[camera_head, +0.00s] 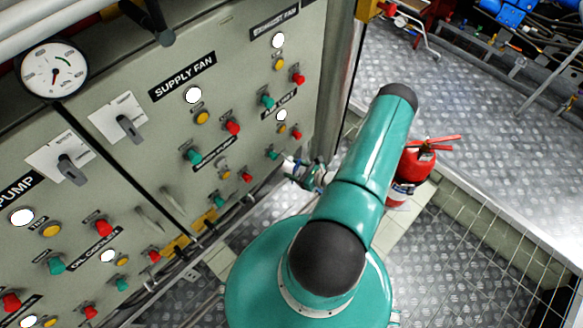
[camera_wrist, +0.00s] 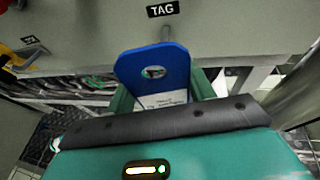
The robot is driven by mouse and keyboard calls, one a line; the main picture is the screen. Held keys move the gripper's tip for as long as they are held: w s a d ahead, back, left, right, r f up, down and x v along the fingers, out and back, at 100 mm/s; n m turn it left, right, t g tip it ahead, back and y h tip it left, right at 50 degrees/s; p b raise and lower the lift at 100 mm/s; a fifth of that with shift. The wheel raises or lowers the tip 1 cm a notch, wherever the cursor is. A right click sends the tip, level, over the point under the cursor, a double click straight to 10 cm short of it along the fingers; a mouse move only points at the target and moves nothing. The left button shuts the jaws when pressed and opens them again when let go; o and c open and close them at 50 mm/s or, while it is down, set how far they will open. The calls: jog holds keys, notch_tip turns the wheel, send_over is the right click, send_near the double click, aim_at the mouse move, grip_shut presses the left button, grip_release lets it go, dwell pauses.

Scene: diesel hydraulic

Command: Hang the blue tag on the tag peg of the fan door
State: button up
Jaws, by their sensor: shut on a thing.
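The blue tag (camera_wrist: 176,58) is a rounded plate with a hole near its top and a white label on its lower part. It stands upright in my gripper (camera_wrist: 160,92) in the wrist view, between the two teal fingers, which are shut on it. A black TAG label (camera_wrist: 167,10) is on the grey panel just above the tag in the picture. In the head view, the fan door (camera_head: 245,75) carries the SUPPLY FAN label. My arm reaches forward to its right, and I cannot clearly make out the gripper there.
The door is crowded with knobs, lamps and switches, such as a red knob (camera_head: 233,127). A pressure gauge (camera_head: 54,70) is at the upper left. A red extinguisher (camera_head: 414,165) stands on the floor right of my arm. Open chequered floor (camera_head: 460,110) lies beyond it.

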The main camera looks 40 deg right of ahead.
jog(key=shift+s, duration=1.5)
jog(key=shift+s+d, duration=0.1)
